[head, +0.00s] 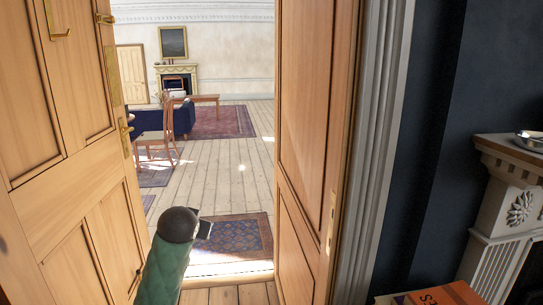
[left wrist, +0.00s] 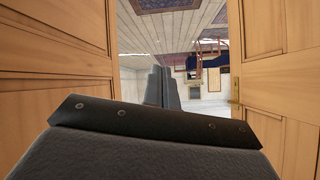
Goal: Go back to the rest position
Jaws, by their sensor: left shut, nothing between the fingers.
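My left arm, with a green sleeve and a dark rounded wrist, reaches up from the bottom of the head view into the gap between two open wooden door leaves. My left gripper (head: 205,229) shows only as a small grey piece beyond the wrist, over a patterned rug. In the left wrist view, where the room appears upside down, the dark fingers (left wrist: 160,87) are together and empty, with wood on both sides. My right gripper is out of view.
The left door leaf (head: 85,190) and right door leaf (head: 312,130) flank the doorway. Beyond are a small rug (head: 240,240), a wooden chair (head: 158,145) and a blue sofa (head: 184,118). A fireplace mantel (head: 505,185) and an orange book (head: 447,295) are at right.

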